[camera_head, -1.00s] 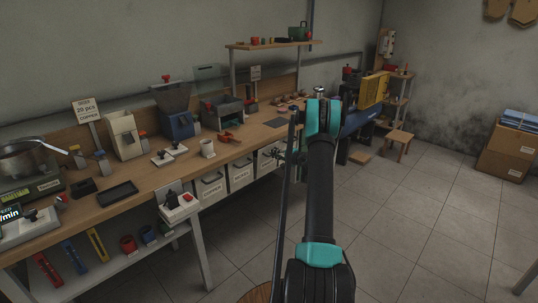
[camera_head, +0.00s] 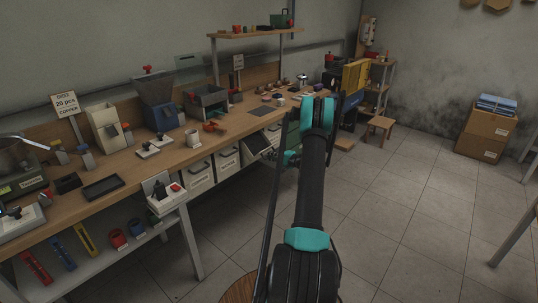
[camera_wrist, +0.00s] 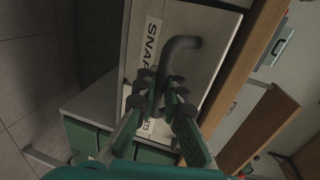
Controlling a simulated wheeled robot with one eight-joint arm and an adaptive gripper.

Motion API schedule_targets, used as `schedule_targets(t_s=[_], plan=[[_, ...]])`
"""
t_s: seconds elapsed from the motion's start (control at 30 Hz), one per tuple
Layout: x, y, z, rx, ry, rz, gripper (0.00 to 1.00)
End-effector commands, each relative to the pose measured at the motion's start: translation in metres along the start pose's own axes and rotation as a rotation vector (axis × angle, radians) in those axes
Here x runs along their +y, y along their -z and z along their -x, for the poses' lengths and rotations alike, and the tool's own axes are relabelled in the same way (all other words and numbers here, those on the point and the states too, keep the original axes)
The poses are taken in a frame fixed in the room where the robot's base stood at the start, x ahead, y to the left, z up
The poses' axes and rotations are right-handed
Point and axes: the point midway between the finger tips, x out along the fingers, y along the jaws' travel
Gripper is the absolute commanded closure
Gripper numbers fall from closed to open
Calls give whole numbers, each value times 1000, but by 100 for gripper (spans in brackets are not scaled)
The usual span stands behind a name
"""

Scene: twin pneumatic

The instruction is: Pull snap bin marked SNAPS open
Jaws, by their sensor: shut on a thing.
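The snap bin (camera_head: 257,146) under the bench is tilted outward in the head view, with its dark inside showing at the top. In the wrist view its pale front (camera_wrist: 197,22) fills the upper middle. A label beginning "SNAP" (camera_wrist: 151,40) runs along it, with its end hidden by my fingers. The grey curved handle (camera_wrist: 183,43) stands out from the front. My gripper (camera_wrist: 165,98) is shut on this handle. In the head view my gripper (camera_head: 271,155) is small and dark beside the bin, partly hidden by my arm.
More white bins, one marked COPPER (camera_head: 200,177), hang in a row to the left under the wooden bench (camera_head: 135,165). A bench leg (camera_head: 191,245) stands left. The tiled floor (camera_head: 400,220) to the right is clear.

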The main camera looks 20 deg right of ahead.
Motion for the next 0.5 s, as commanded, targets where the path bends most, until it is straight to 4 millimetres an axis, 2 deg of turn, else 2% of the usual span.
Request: schedule_targets(t_s=[0.47,0.5], plan=[[2,1,3,2,0,-2,100],[2,1,3,2,1,-2,90]])
